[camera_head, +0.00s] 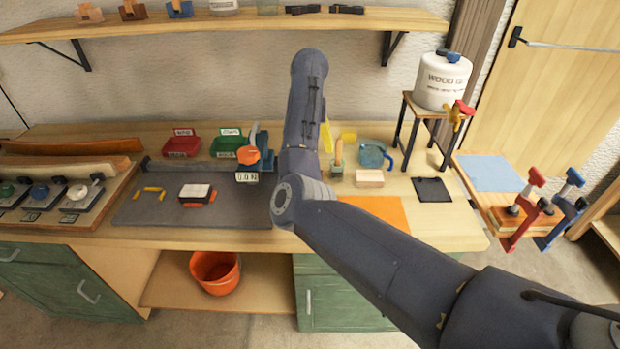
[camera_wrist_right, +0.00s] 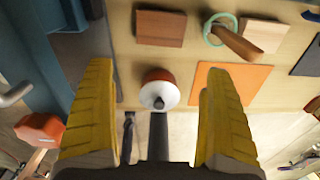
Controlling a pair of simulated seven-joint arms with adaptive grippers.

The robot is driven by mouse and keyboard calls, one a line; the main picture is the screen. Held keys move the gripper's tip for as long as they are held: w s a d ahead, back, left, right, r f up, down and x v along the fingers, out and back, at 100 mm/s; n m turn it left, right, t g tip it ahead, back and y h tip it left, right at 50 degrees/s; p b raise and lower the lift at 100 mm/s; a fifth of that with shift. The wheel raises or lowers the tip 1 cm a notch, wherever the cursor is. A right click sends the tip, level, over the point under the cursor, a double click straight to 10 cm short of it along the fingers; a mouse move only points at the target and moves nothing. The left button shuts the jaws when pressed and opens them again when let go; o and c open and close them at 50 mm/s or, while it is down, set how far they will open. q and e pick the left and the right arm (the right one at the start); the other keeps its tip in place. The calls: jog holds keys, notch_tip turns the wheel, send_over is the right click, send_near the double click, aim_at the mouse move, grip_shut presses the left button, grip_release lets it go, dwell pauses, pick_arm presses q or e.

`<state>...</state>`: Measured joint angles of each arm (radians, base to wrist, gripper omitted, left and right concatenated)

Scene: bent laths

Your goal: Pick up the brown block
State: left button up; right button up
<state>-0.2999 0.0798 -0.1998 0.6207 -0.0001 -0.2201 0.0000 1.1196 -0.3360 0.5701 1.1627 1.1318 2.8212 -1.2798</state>
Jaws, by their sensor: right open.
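The brown block (camera_wrist_right: 160,28) lies on the pale wooden bench, at the top middle of the right wrist view. In the head view I cannot make it out; my right arm covers part of the bench. My right gripper (camera_wrist_right: 157,68) is open, its two yellow fingers wide apart with no block between them. The block shows beyond the fingertips, apart from them. In the head view the yellow fingers (camera_head: 338,137) show just right of my forearm, partly hidden by it. My left gripper is in neither view.
A pale block (camera_head: 369,178), a jar with a wooden handle (camera_head: 338,158) and a blue mug (camera_head: 374,155) stand close by. An orange mat (camera_head: 375,209) lies in front, a dark pad (camera_head: 432,190) to the right. A grey mat (camera_head: 235,211) lies left.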

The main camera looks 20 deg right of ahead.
notch_tip(320, 180, down, 6)
jog(key=shift+d+r, duration=0.1)
jog(key=shift+f, duration=0.35)
jog(key=shift+w+d+f, duration=0.1)
jog(key=shift+w+f, duration=0.1)
jog(key=shift+s+f, duration=0.15)
jog(key=shift+f, duration=0.75)
jog(key=shift+a, duration=0.2)
jog(key=shift+f, duration=2.6)
jog(key=shift+c, duration=0.5)
